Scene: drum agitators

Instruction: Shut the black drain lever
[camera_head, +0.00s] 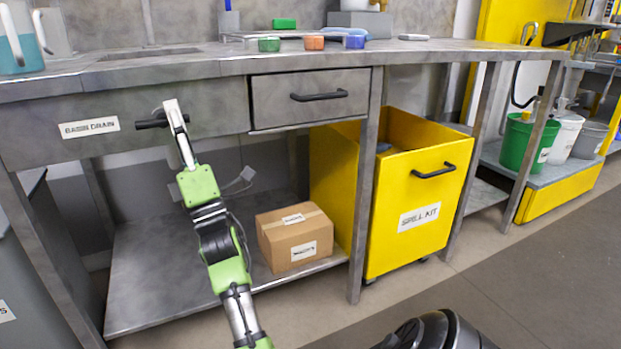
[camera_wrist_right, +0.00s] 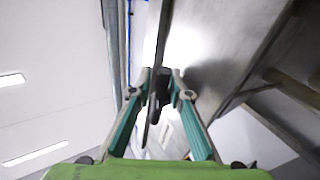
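The black drain lever (camera_head: 149,124) sticks out from the grey front panel of the bench, to the right of the "BASIN DRAIN" label (camera_head: 89,127). It lies about level, pointing left and right. My right gripper (camera_head: 173,114) is at the lever, its pale fingers crossing it. In the right wrist view the fingertips of the gripper (camera_wrist_right: 161,80) are close together, with the dark lever (camera_wrist_right: 160,88) between them and seeming to touch both. Part of the lever is hidden behind the fingers. My left gripper is not in view.
A drawer (camera_head: 312,97) with a black handle sits right of the lever. Below stand a cardboard box (camera_head: 293,236) on the low shelf (camera_head: 165,280) and a yellow spill kit bin (camera_head: 420,200). Bench legs flank the shelf. Several small items stand on the bench top (camera_head: 220,64).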

